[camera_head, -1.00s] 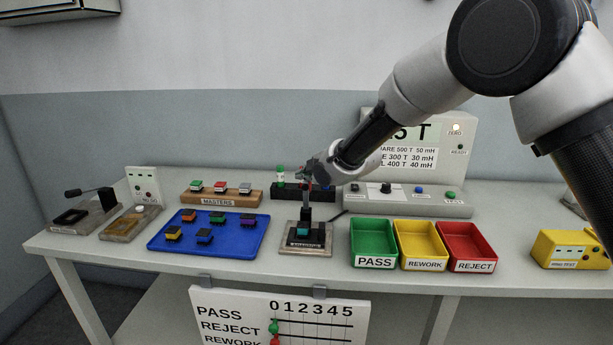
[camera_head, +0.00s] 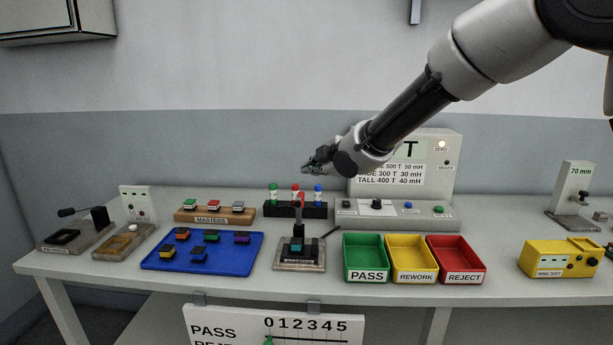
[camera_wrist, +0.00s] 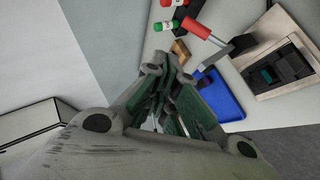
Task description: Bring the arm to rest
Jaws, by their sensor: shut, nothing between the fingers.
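My gripper (camera_head: 312,165) is shut and empty. In the head view it hangs in the air above the back of the bench, left of the tester's sign and above the rack of coloured bottles. My arm reaches to it from the upper right. In the wrist view my gripper's fingers (camera_wrist: 178,100) are together, with the blue tray beyond them to the right.
A fixture (camera_head: 300,252) with a red-handled lever stands below. The tester (camera_head: 440,165), bottle rack (camera_head: 288,210), blue tray (camera_head: 218,263) with several connectors, green bin (camera_head: 366,276), yellow bin (camera_head: 420,276) and red bin (camera_head: 466,276) surround it. Air above the left bench is clear.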

